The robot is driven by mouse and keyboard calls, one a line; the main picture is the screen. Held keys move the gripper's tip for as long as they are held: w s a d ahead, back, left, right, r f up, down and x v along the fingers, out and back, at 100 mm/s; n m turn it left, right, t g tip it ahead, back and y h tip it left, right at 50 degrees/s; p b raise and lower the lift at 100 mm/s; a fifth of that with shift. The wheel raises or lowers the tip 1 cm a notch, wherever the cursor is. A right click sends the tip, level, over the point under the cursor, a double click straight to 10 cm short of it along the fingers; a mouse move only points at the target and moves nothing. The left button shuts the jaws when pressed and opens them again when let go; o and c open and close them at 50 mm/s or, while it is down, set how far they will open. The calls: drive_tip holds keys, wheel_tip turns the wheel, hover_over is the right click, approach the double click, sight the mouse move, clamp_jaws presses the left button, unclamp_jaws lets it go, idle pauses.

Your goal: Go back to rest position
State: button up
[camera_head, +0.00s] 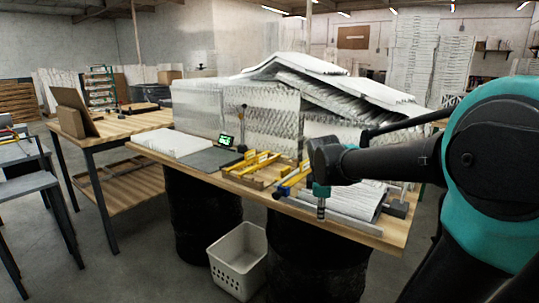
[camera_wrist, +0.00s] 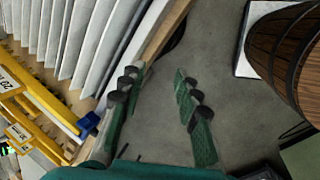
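My gripper (camera_head: 321,207) hangs down at the front edge of the wooden table (camera_head: 378,243) in the head view, at the end of my dark and teal arm. In the wrist view my gripper (camera_wrist: 158,76) has its two green and black fingers spread apart. Only bare grey floor (camera_wrist: 222,60) shows between them, so it is open and empty. The table edge and a row of pleated white filters (camera_wrist: 85,45) lie to the left of the fingers. I cannot tell the exact gap between the fingers and the table edge.
Yellow clamps (camera_head: 252,163) and blue-ended ones lie on the table. Pleated filters (camera_head: 272,118) are stacked behind them. A white basket (camera_head: 238,262) stands on the floor in front. A wooden barrel (camera_wrist: 290,55) shows at the wrist view's upper right. Another table (camera_head: 118,127) stands left.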

drive_tip(key=s+d+f+m+y, duration=0.1)
drive_tip(key=s+d+f+m, duration=0.1)
drive_tip(key=s+f+m, duration=1.3)
drive_tip(key=shift+s+f, duration=0.3)
drive_tip(key=shift+s, duration=0.55)
